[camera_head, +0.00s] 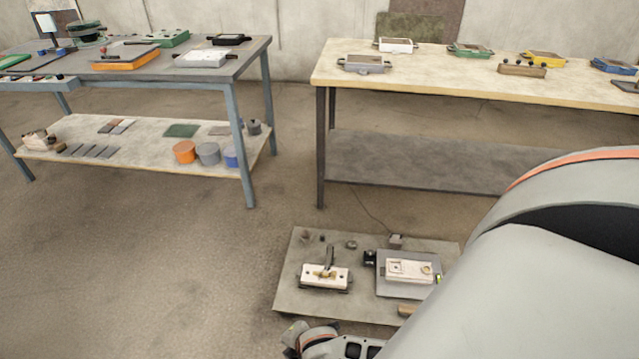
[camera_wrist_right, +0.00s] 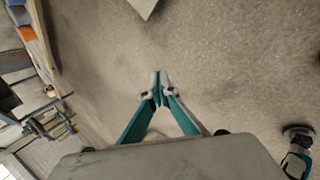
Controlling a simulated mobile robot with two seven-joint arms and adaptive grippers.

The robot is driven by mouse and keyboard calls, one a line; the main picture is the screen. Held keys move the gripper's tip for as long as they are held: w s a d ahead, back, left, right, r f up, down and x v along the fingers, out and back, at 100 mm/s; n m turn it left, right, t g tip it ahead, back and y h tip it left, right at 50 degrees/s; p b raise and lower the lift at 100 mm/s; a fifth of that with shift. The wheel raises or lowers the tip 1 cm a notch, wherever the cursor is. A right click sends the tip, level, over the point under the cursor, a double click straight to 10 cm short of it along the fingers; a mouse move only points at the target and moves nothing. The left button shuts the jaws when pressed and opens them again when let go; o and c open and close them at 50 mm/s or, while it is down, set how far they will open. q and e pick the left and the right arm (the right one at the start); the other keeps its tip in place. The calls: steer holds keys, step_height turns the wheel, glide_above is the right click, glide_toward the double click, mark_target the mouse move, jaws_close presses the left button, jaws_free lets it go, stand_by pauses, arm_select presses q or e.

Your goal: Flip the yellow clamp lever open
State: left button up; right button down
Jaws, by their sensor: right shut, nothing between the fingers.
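A low grey board (camera_head: 290,290) on the floor carries two fixtures in the head view. The left fixture is a white block (camera_head: 312,282) with a small brass-yellow part (camera_head: 325,273) and a dark upright piece on top. The right fixture is a white block (camera_head: 409,270) on a grey plate, with a small yellow piece (camera_head: 438,280) at the plate's right edge. I cannot tell which yellow part is the clamp lever, or its position. My right gripper (camera_wrist_right: 160,78) shows in the right wrist view, its teal fingers shut and empty above bare floor.
A pale workbench (camera_head: 440,75) with several small moulds stands at back right. A blue-legged table (camera_head: 245,65) stands at back left, with pots on its lower shelf. My arm covers the head view's lower right. The floor left of the board is clear.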

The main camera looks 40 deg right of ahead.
steer(key=w+d+f+n+g+h+b, duration=0.1)
steer(key=w+d+f+n+h+b, duration=0.15)
steer(key=d+f, duration=0.35)
steer(key=w+d+f+n+g+h+b, duration=0.1)
steer(key=d+f+n+h+b, duration=0.1)
steer(key=d+f+n, duration=0.3)
arm_select(q)
steer(key=shift+g+h, duration=0.3)
steer(key=f+b, duration=0.1)
steer(key=d+f+b, duration=0.1)
steer(key=f, duration=0.1)
steer(key=s+f+b, duration=0.1)
steer(key=f, duration=0.1)
steer(key=shift+s+d, duration=0.1)
steer(key=shift+d, duration=0.15)
arm_select(e)
steer(key=w+d+f+n+h, duration=0.1)
steer(key=w+d+n+h, duration=0.2)
steer(key=d, duration=0.7)
steer(key=shift+w+d+f, duration=0.2)
steer(key=shift+w+d, duration=0.2)
steer(key=shift+w, duration=0.2)
arm_select(q)
steer(key=shift+f, duration=0.1)
arm_select(e)
steer(key=shift+f, duration=0.15)
